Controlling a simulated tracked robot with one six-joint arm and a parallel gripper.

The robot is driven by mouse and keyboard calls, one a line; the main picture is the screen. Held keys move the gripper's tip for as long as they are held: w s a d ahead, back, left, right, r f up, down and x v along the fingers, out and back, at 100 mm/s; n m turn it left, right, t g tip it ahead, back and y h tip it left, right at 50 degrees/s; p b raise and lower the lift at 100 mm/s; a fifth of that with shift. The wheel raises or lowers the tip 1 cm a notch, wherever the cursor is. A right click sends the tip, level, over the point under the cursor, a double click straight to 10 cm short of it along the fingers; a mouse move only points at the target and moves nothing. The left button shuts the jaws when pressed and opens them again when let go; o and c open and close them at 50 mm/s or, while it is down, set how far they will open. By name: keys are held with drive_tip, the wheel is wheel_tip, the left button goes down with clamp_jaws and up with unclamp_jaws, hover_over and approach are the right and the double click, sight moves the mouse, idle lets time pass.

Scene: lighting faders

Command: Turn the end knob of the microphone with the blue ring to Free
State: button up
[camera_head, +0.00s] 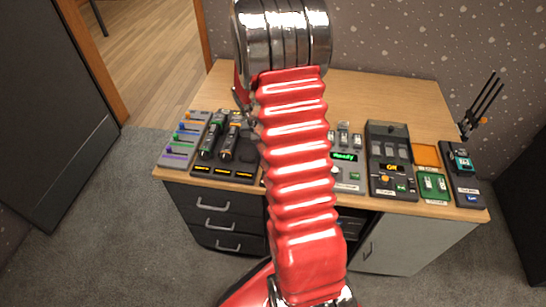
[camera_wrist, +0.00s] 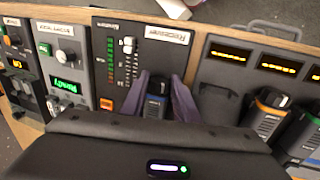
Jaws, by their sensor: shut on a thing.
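My gripper (camera_wrist: 163,88) shows in the wrist view, its two purple-grey fingers reaching over the dark panel labelled Receiver (camera_wrist: 168,55). They are shut on the dark end of a microphone with a blue ring (camera_wrist: 154,106). The rest of this microphone is hidden by my gripper body, and its knob marking is too small to read. Two other microphones stand at the right of the wrist view, one with an orange ring (camera_wrist: 269,106). In the head view my arm hides the gripper and the blue-ringed microphone.
The wooden desk (camera_head: 380,92) has free room at the back. A fader panel (camera_head: 184,139) stands at its left. A grey unit with a green Ready display (camera_head: 343,157), a dark unit showing Off (camera_head: 391,167) and a green box (camera_head: 432,186) stand to the right.

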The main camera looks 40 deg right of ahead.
drive_tip(key=shift+w+a+g+h, duration=0.2)
drive_tip(key=shift+g+h, duration=0.3)
drive_tip(key=shift+g, duration=0.2)
drive_tip(key=o, duration=1.1)
drive_tip(key=v, duration=1.3)
drive_tip(key=shift+w+a+r, duration=0.15)
drive_tip(key=shift+w+r, duration=0.05)
